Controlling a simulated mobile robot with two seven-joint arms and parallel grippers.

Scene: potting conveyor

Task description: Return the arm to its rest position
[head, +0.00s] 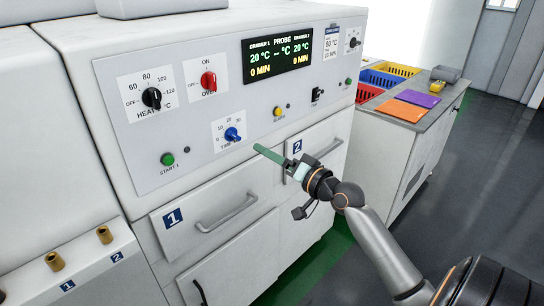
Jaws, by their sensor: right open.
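My right arm comes in from the lower right, and its gripper (290,167) is in front of the drawer marked 2 (322,146), close to that drawer's handle. The jaws are open. A green bar (268,153) shows at the gripper's tip; I cannot tell if it is a finger or a separate thing. Whether the gripper touches the drawer or handle is unclear. My left gripper is not in view.
The white oven cabinet (192,146) has knobs, buttons and a display (276,61). Drawer 1 (213,215) looks shut. At right, a counter (392,116) holds coloured bins and an orange mat (401,110). Grey floor (484,165) is clear at right.

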